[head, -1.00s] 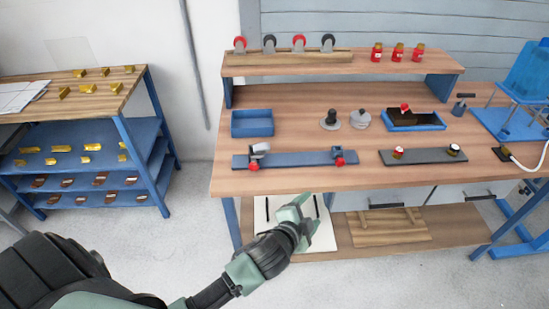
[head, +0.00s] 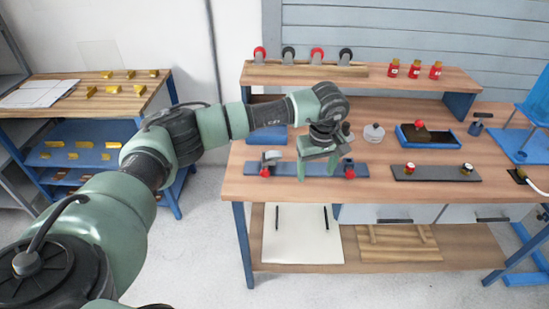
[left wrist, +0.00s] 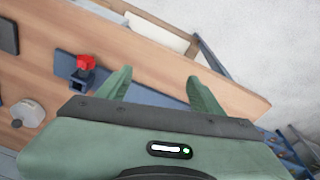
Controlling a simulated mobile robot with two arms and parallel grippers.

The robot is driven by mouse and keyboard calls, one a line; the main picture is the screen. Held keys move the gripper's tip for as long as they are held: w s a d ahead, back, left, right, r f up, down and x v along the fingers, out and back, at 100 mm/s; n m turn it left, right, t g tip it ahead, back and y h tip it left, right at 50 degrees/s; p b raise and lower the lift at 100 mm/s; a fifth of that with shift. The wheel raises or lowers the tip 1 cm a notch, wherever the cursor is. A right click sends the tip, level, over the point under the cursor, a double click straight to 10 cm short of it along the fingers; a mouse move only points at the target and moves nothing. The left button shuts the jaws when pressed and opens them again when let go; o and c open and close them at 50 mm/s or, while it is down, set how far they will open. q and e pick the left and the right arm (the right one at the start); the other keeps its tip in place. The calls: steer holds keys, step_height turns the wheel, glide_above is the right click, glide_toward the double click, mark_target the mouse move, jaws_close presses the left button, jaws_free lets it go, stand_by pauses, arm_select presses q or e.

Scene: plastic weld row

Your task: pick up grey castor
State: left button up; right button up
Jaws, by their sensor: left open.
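Castors stand in a row on the raised wooden shelf in the head view. Two have dark grey wheels, a left one (head: 289,55) and a right one (head: 346,57), and two have red wheels (head: 260,53). My left gripper (head: 317,165) is open and empty, pointing down over the blue rail (head: 347,172) on the bench, in front of and below the castors. The left wrist view shows its two spread fingers (left wrist: 158,80) over the bench front. No castor row shows there. A small light-grey part (head: 272,156) sits at the rail's left end, too small to identify. My right gripper is out of view.
Red-knob clamps (head: 349,174) stand up from the rail. A grey lidded pot (head: 373,133), a blue tray (head: 403,141) and a dark bar (head: 405,175) lie to the right. Red bottles (head: 414,69) stand on the shelf's right part.

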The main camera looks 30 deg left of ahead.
mark_target(274, 149)
arm_select(q)
steer(key=a+r+y, duration=0.1)
steer(key=a+r, duration=0.1)
steer(key=a, duration=0.1)
steer(key=a+r+y, duration=0.2)
steer(key=a, duration=0.2)
steer(key=a+r+y, duration=0.1)
steer(key=a+r, duration=0.1)
steer(key=a, duration=0.2)
steer(key=shift+w+r, duration=0.1)
steer(key=shift+r, duration=0.1)
steer(key=shift+a+f+g+y, duration=0.1)
steer(key=shift+a+g+y, duration=0.2)
steer(key=x, duration=0.2)
steer(key=p+x, duration=0.1)
steer(key=x, duration=0.1)
steer(key=p+x, duration=0.1)
steer(key=x, duration=0.1)
steer(key=shift+d+f, duration=0.3)
steer(key=shift+f, duration=0.05)
steer(key=shift+a+f, duration=0.2)
steer(key=shift+f, duration=0.25)
jaws_close()
